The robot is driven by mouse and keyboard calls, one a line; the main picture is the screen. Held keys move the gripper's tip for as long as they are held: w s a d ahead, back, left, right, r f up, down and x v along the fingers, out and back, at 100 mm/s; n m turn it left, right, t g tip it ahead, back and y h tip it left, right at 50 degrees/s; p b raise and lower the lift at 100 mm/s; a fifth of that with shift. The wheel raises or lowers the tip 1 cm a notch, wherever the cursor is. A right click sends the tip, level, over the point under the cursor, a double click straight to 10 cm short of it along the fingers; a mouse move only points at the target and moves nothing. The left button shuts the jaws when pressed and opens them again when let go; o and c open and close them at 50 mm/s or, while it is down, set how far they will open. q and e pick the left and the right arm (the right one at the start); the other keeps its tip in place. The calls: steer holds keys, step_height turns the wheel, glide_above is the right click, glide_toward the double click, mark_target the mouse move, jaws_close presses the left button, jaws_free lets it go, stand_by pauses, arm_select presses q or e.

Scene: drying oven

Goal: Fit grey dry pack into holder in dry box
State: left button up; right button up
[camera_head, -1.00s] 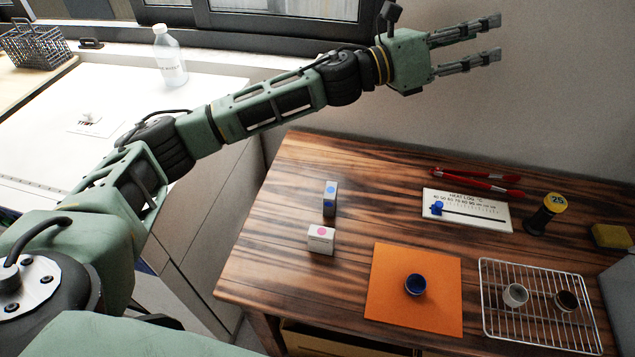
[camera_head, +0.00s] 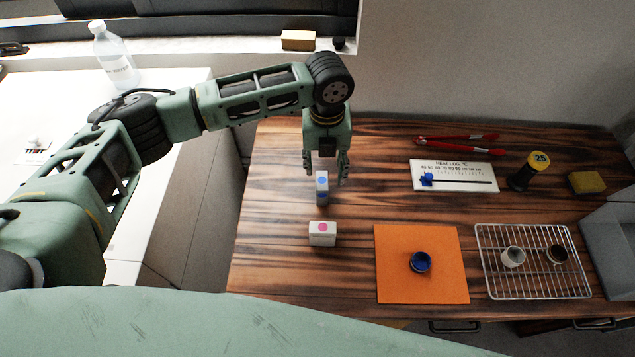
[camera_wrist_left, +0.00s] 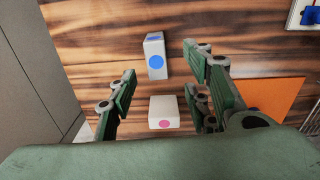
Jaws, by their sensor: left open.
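A grey pack with blue dots (camera_head: 322,190) stands upright on the wooden table, and it also shows in the left wrist view (camera_wrist_left: 154,62). A white pack with a pink dot (camera_head: 322,234) sits nearer the front, and it shows in the wrist view too (camera_wrist_left: 164,119). My left gripper (camera_head: 326,178) points down, open and empty, above the grey pack. In the head view its fingers appear either side of the pack's top; whether they reach down to it I cannot tell. A grey box (camera_head: 612,240) is cut off at the right edge; no holder is visible inside. My right gripper is out of view.
An orange mat (camera_head: 390,285) with a blue cup (camera_head: 420,262) and a wire rack (camera_head: 490,240) with two small cups lie to the right.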

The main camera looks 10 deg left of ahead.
mark_target(322, 180)
arm_select(q)
steer(key=f, duration=0.2)
steer(key=f+p, duration=0.1)
steer(key=f, duration=0.3)
steer(key=shift+a+f+p, duration=0.2)
steer(key=shift+a+p, duration=0.1)
steer(key=shift+p, duration=0.05)
steer(key=shift+f, duration=0.2)
jaws_close()
